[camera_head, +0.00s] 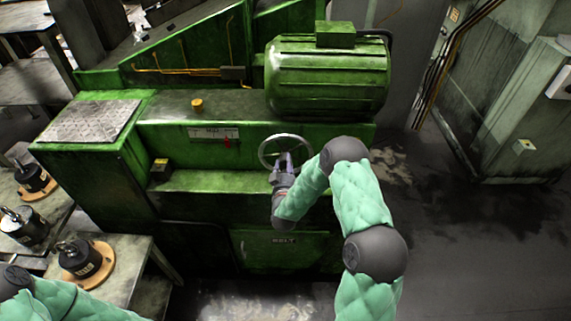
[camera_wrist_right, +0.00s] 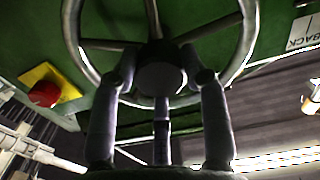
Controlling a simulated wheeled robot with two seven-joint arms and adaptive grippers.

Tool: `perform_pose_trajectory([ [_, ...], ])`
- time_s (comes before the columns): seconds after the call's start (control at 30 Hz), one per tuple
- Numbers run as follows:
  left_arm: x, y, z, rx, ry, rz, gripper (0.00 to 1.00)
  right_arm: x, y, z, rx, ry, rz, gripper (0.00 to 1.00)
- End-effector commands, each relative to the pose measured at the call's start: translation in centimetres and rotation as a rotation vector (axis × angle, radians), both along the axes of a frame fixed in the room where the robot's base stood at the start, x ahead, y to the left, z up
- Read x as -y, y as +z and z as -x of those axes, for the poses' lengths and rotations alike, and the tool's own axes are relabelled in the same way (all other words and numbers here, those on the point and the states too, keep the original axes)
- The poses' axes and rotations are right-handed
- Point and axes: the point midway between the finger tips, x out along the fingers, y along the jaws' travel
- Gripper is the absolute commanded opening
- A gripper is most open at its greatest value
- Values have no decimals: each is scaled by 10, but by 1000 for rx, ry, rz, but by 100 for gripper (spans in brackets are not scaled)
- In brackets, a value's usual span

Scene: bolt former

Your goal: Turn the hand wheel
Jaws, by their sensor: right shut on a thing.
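The hand wheel (camera_head: 263,146) is a silver ring with spokes on the front of the green machine. In the right wrist view its dark round hub (camera_wrist_right: 160,77) and part of its rim (camera_wrist_right: 73,42) fill the top. My right gripper (camera_head: 284,160) is at the wheel's centre. In the right wrist view the fingers of my right gripper (camera_wrist_right: 165,78) stand on either side of the hub, shut on the wheel. The exact contact is partly hidden by the fingers. My left arm shows only at the lower left corner; its gripper is out of view.
A green ribbed motor (camera_head: 327,80) sits above the wheel. A yellow box with a red button (camera_wrist_right: 43,93) is left of the wheel in the wrist view. Tables with black weights (camera_head: 80,258) stand at the left. The floor (camera_head: 470,240) on the right is clear.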

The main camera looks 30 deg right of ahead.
Motion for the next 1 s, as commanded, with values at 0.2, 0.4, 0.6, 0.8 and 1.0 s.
perform_pose_trajectory([
  [0.2, 0, -7, 0, 0, 0, 0, 40, 1, 8, -4, 48, 2, -35, 0],
  [0.4, 0, -22, 0, 0, 0, 0, 40, 3, 9, -4, 117, 1, -136, 0],
  [0.6, 0, -44, 0, 0, 0, 0, 40, 4, 10, -4, 215, 1, -287, 0],
  [0.8, 0, -66, 0, 0, 0, 0, 40, 5, 10, -3, 316, 1, -450, 0],
  [1.0, 0, -89, 0, 0, 0, 0, 40, 6, 10, -3, 417, 2, -611, 0],
])
